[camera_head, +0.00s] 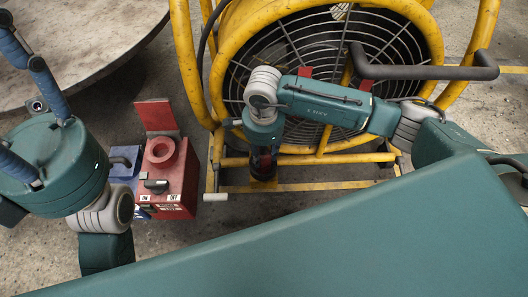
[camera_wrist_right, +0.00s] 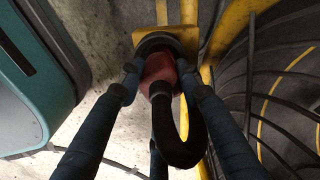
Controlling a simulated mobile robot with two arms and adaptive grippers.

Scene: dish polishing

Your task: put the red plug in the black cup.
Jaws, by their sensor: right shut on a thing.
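The red plug (camera_wrist_right: 159,72) has a thick black cable that loops back in the right wrist view. My right gripper (camera_wrist_right: 160,80) is shut on it, with blue fingers on both sides. The black cup (camera_wrist_right: 157,38) shows as a dark round rim at the plug's far end, on a yellow plate. The plug's end lines up with the cup's mouth; how deep it sits I cannot tell. In the head view my right gripper (camera_head: 262,160) points down at the yellow frame's foot. My left gripper (camera_head: 22,95) is at the left edge, its blue fingers spread apart, tips partly cut off.
A large fan (camera_head: 325,75) in a yellow tube frame stands behind my right arm. A red box with an ON/OFF switch (camera_head: 174,185) stands left of the frame. A round table (camera_head: 80,40) is at the upper left. Grey floor shows between them.

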